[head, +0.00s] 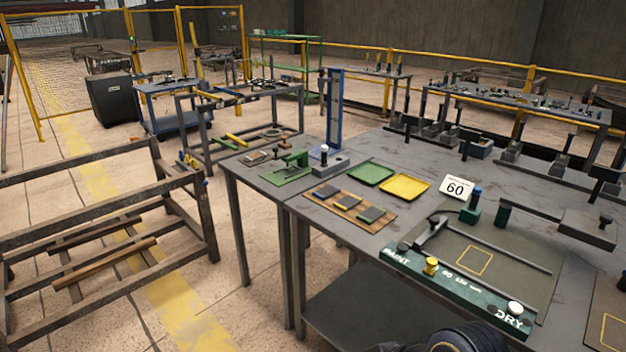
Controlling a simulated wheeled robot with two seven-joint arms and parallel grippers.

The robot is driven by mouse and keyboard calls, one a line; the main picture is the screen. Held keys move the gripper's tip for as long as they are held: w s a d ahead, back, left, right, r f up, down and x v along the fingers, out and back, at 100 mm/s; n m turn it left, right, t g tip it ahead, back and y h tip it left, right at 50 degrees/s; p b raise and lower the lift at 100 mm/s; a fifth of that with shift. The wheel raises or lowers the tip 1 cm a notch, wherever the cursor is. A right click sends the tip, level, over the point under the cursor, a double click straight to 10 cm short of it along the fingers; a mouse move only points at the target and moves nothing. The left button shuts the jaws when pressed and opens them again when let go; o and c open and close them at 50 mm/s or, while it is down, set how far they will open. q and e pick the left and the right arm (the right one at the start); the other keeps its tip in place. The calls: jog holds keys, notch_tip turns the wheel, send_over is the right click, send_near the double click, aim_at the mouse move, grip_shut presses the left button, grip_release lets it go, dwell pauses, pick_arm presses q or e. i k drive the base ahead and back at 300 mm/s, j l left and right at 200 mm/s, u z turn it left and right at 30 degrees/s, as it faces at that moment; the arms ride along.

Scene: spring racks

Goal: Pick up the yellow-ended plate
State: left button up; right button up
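A yellow tray (404,187) and a green tray (370,173) lie flat behind the board. Neither of my grippers is in view. A dark rounded part, seemingly of my own arm, shows at the bottom edge.
A green fixture marked PAINT and DRY (460,288) runs along the table's front, with a yellow knob (431,266) and a white knob (515,307). A green press (290,168) stands at left. A wooden rack (100,230) stands left across open floor.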

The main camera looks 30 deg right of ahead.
aim_at(346, 203)
jog(key=i+l+u, duration=0.15)
jog(key=i, duration=1.3)
jog(key=i+z, duration=0.4)
jog(key=i+j+z, duration=0.2)
jog(key=i+z, duration=0.15)
jog(key=i, duration=0.15)
